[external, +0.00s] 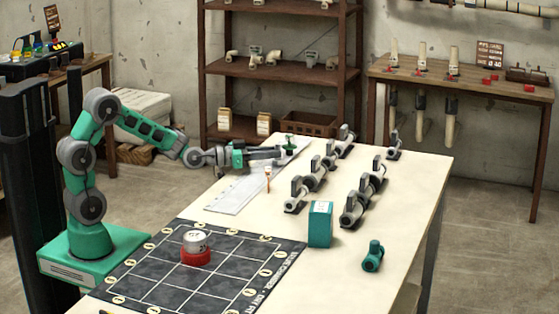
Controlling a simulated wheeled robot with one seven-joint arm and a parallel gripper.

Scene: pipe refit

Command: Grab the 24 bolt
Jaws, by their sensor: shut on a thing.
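My gripper (282,153) reaches out level from the left over the far part of the pale table. It is shut on a small dark green piece (290,142), which shows at the fingertips with a wider top. This may be the 24 bolt, but no number can be read at this size. The lower part of the piece is hidden by the fingers. A long white tray or board (235,196) lies below my gripper. A thin orange-tipped item (268,178) stands on or beside it, just below the gripper.
Several grey pipe fittings (352,208) stand in rows to the right. A teal box (320,224) and a teal fitting (373,256) are nearer. A dark gridded mat (150,268) bears a red-and-white round item (196,248). The table's front right is clear.

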